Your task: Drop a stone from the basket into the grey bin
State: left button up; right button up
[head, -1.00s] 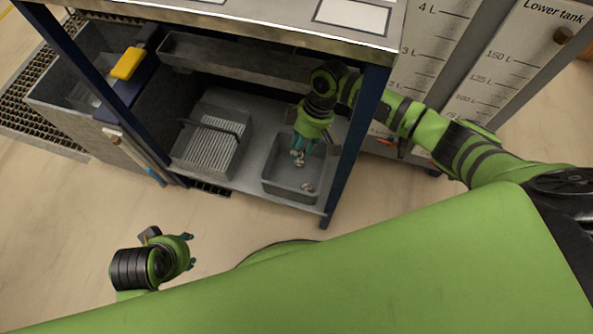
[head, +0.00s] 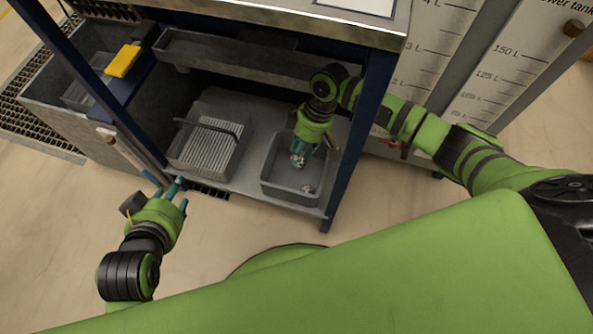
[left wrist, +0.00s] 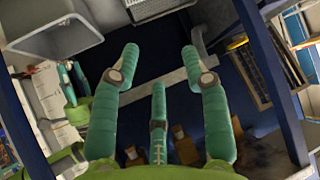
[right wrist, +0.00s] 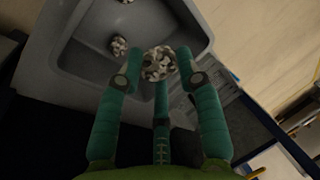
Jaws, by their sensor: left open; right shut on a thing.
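The grey bin (head: 268,181) stands on the lower shelf of the bench, with a stone (head: 307,187) at its bottom. My right gripper (head: 299,156) points down over the bin, shut on a stone. In the right wrist view the mottled grey-white stone (right wrist: 159,64) sits between its fingertips, and another stone (right wrist: 118,46) lies in the bin beyond. The slatted basket (head: 205,151) with a dark handle is left of the bin; no stone shows in it. My left gripper (head: 176,186) is open and empty in front of the shelf, its three fingers spread in the left wrist view (left wrist: 160,62).
The bench top (head: 290,20) hangs over the shelf, and a dark blue post (head: 359,140) stands right of the bin. A long grey trough (head: 230,57) is behind. A yellow object (head: 123,61) lies on the blue ledge at left. The floor in front is clear.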

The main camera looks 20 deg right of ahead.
pick_arm(q)
jog(key=shift+w+d+r+t, duration=0.2)
jog(key=shift+w+r+t, duration=0.15)
jog(key=shift+r, duration=0.1)
pick_arm(e)
jog(key=o, duration=1.2)
jog(key=v, duration=1.2)
